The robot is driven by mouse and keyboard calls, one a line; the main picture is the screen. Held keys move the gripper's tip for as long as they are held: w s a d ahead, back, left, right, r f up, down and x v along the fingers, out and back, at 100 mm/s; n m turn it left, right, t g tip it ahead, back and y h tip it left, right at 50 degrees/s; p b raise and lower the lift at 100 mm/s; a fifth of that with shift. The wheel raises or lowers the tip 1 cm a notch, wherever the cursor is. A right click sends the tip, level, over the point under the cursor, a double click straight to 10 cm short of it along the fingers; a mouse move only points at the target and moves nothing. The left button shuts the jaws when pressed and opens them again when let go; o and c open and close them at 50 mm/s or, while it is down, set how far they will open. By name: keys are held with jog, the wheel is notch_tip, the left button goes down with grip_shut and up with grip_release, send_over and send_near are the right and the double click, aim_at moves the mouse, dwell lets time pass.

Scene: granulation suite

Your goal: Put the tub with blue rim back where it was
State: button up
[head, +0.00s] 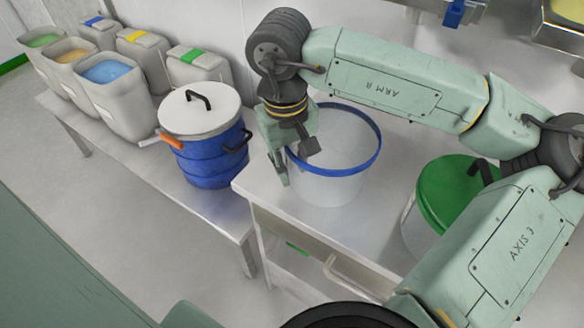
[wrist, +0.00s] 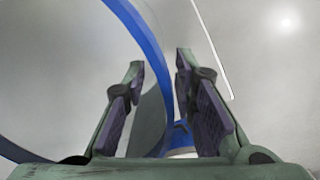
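The tub with blue rim (head: 335,185) is a white, open, upright tub on the right-hand table, near that table's left end. Its inside looks empty in the part I can see. My gripper (head: 293,164) points down at the tub's left rim, one finger outside the wall and the other over the inside. In the wrist view the blue rim (wrist: 152,48) runs between the two spread fingers of my gripper (wrist: 162,80), closer to the right finger. A gap shows beside the rim, so the fingers look open around it. My wrist hides part of the rim.
A blue drum with a white lid (head: 200,108) stands left on a lower bench (head: 215,215). Several open and closed canisters (head: 112,95) stand beyond it. A green-lidded bucket (head: 445,195) is right of the tub, partly behind my arm. Bare table (head: 385,225) lies between.

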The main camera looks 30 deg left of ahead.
jog(key=r, duration=0.7)
jog(key=r+b, duration=0.1)
jog(key=r, duration=0.2)
jog(key=shift+s+a+r, duration=0.15)
jog(key=shift+s+a, duration=0.05)
jog(key=shift+s, duration=0.1)
